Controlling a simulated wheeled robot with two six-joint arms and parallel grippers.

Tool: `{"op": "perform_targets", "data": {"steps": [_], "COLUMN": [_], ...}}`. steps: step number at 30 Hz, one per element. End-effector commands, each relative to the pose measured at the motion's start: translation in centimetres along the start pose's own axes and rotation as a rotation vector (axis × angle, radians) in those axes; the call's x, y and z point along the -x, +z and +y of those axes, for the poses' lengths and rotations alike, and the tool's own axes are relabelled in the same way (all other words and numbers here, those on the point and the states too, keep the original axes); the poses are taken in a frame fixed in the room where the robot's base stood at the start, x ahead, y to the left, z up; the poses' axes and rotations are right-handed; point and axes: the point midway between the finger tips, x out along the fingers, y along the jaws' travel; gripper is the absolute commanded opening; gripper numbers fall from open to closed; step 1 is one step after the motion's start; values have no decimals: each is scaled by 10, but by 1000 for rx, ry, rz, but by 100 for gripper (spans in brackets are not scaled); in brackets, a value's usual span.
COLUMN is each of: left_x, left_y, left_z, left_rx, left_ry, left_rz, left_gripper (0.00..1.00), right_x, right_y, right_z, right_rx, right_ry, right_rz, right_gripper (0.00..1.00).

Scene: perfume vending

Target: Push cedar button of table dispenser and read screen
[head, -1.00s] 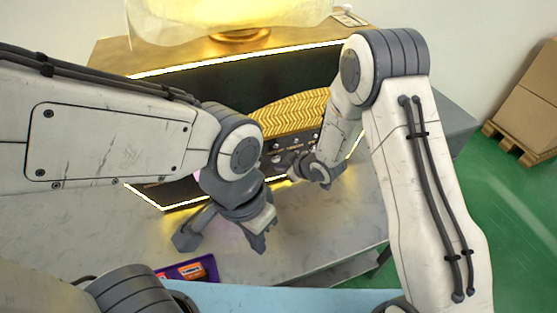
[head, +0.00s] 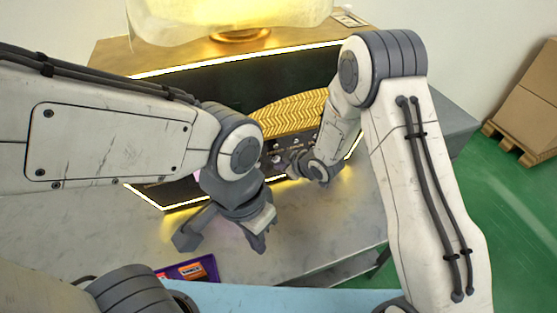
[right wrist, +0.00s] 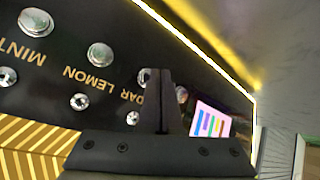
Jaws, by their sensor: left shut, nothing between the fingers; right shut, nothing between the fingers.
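The dark dispenser panel (right wrist: 50,60) fills much of the right wrist view, with round silver buttons and gold labels reading MINT, LEMON and a partly covered "DAR". A silver button (right wrist: 144,76) by the "DAR" label is partly hidden by my right gripper (right wrist: 163,76). That gripper is shut and its tips are over or very near this button; contact cannot be told. A small lit screen (right wrist: 210,122) with coloured bars lies right of the fingers; its text is too small to read. In the head view my right gripper (head: 293,166) is at the panel (head: 284,148). My left gripper (head: 258,241) is shut and empty above the table.
The grey marbled table (head: 310,230) has free room in front of the dispenser. A purple tray (head: 205,267) with small boxes is at the front edge. Cardboard boxes (head: 530,90) sit on a pallet at the right.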

Motion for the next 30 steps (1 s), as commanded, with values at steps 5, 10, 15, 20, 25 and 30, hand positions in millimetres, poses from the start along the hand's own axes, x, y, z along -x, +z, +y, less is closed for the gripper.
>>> {"op": "perform_targets", "data": {"steps": [5,10,15,20,25,30], "left_x": [0,0,0,1,1,2], "left_y": [0,0,0,0,0,0], "left_z": [0,0,0,0,0,0], "left_rx": [0,0,0,0,0,0], "left_ry": [0,0,0,0,0,0], "left_rz": [0,0,0,0,0,0], "left_gripper": [0,0,0,0,0,0], "right_x": [0,0,-2,-3,-4,-6], "right_y": [0,0,-1,-2,-3,-4], "right_z": [0,0,1,2,3,4], "right_rx": [0,0,1,1,1,0], "right_ry": [0,0,0,0,0,0], "right_rz": [0,0,0,0,0,0], "right_gripper": [0,0,0,0,0,0]}}
